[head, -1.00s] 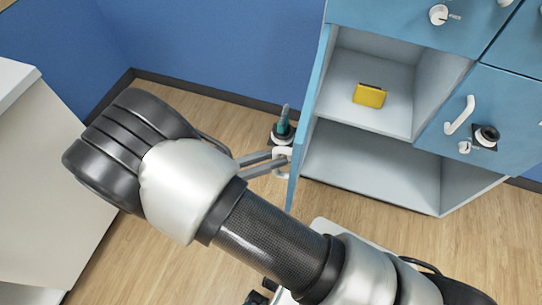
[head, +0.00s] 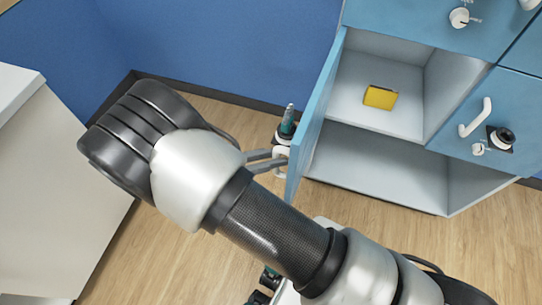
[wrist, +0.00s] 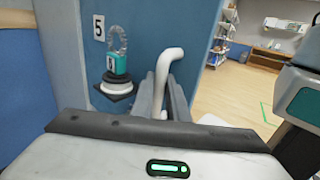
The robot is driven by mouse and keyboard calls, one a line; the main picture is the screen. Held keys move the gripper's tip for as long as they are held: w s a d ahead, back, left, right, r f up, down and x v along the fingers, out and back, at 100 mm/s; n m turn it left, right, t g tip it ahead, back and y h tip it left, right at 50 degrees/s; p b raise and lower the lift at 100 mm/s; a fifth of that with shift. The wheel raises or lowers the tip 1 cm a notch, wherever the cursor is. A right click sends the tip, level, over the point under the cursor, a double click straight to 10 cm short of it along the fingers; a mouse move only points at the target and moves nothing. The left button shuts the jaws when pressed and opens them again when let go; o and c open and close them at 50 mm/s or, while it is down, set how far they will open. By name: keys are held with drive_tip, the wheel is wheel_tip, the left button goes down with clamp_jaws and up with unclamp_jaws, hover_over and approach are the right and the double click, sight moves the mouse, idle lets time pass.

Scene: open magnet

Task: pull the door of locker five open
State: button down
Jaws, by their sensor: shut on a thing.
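The door of locker five (head: 314,122) is blue and stands swung well open at the left of its locker, with its inner face in view. Its outer face shows in the wrist view (wrist: 72,85), with a "5" label (wrist: 99,27). My gripper (head: 281,157) is shut on the white door handle (wrist: 170,60) on the outer face. The fingers (wrist: 165,92) hide part of the handle. A teal padlock (wrist: 118,62) sits on a dark and white knob beside the handle.
Inside the open locker, a yellow object (head: 380,97) lies on the upper shelf (head: 355,75). A closed locker with a white handle (head: 475,118) is at right. A white cabinet (head: 50,170) stands at left. Wooden floor (head: 200,270) is clear between.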

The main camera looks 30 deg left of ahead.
drive_tip(key=shift+w+r, duration=0.1)
drive_tip(key=shift+w, duration=0.45)
drive_tip(key=c, duration=1.7)
unclamp_jaws()
drive_tip(key=shift+w, duration=0.15)
drive_tip(key=shift+s+a, duration=0.1)
drive_tip(key=shift+s, duration=0.2)
